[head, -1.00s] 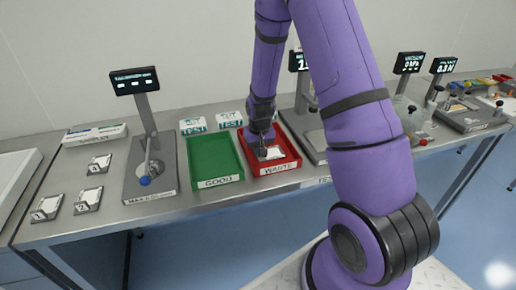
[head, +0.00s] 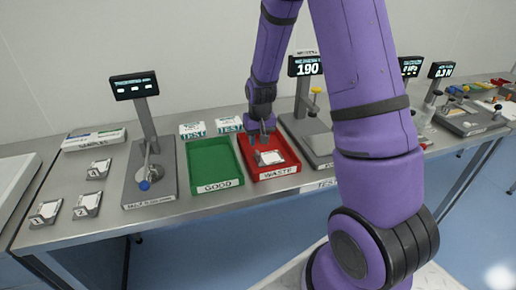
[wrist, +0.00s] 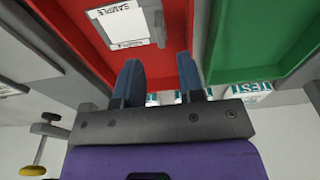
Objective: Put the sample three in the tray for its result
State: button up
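The red WASTE tray (head: 253,174) stands at mid-bench, and the green GOOD tray (head: 214,163) is directly left of it. A sample (head: 270,157), a pale square in a grey holder, lies inside the red tray. In the wrist view this sample (wrist: 122,22) shows the word SAMPLE; its number is not readable. My gripper (head: 263,139) is just behind the sample, over the back part of the red tray. In the wrist view my gripper (wrist: 160,72) has its two blue fingers apart with nothing between them.
Several samples (head: 86,205) lie on the bench at left, beside a tester with a lever and screen (head: 134,86). Two TEST boxes (head: 229,124) stand behind the trays. A device with a display reading 190 (head: 305,66) stands right of the red tray.

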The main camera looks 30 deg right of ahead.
jog(key=s+a+r+n+t, duration=0.1)
jog(key=s+a+r, duration=0.1)
jog(key=s+r, duration=0.35)
jog(key=s+a+r, duration=0.2)
jog(key=r, duration=0.7)
jog(key=s+a+r+n+t, duration=0.1)
jog(key=s+a+r, duration=0.15)
jog(key=r, duration=0.55)
jog(key=s+a+r, duration=0.1)
jog(key=s+r, duration=0.1)
jog(key=s, duration=0.3)
jog(key=s+a+r+t, duration=0.1)
jog(key=s+r, duration=0.2)
jog(key=s, duration=0.3)
jog(key=s+r+n, duration=0.1)
jog(key=s+r, duration=0.1)
jog(key=s, duration=0.4)
jog(key=shift+a+r+t, duration=0.2)
jog(key=shift+a+t, duration=0.2)
